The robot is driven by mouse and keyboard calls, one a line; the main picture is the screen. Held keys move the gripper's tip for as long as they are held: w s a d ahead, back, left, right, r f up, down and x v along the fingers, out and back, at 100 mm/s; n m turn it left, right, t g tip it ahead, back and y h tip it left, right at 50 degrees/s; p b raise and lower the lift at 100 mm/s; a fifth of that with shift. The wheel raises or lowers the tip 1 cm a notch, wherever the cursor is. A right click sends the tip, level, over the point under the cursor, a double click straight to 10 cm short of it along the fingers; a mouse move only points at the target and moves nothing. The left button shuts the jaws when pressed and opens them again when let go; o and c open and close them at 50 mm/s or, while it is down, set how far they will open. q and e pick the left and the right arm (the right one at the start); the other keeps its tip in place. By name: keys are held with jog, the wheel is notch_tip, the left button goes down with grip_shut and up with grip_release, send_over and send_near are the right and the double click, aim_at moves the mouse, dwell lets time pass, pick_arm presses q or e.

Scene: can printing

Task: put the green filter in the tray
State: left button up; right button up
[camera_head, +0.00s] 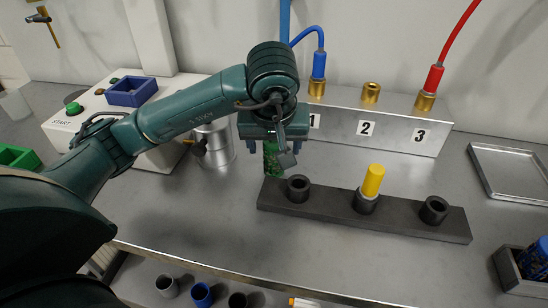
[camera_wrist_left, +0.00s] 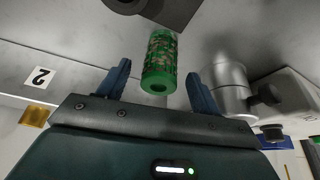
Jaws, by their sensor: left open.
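The green filter (camera_head: 271,163) is a small patterned green cylinder behind the left end of the dark block, partly hidden by my left gripper in the head view. My left gripper (camera_head: 272,147) is open above it. In the left wrist view, the green filter (camera_wrist_left: 161,56) shows between the two spread blue fingers of my left gripper (camera_wrist_left: 157,70), with gaps at both sides. I cannot tell whether the filter rests on the counter. A shallow metal tray (camera_head: 515,173) lies empty at the right. My right gripper is not in view.
A dark block (camera_head: 315,210) with three ring holders stands in front; its middle holder carries a yellow cylinder (camera_head: 374,180). Behind is a metal rail (camera_head: 390,133) numbered 1 to 3, with blue and red hoses. A metal canister (camera_head: 217,145) stands left of the gripper.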

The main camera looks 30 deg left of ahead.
aim_at(274, 159)
pick_arm(q)
jog(key=f, duration=0.4)
jog(key=shift+w+a+f, duration=0.15)
jog(key=shift+w+f, duration=0.1)
jog(key=shift+w, duration=0.05)
jog(key=shift+w+a+f, duration=0.1)
jog(key=shift+w+f, duration=0.05)
jog(key=shift+f, duration=0.15)
jog(key=c, duration=1.2)
jog(key=shift+r, duration=0.1)
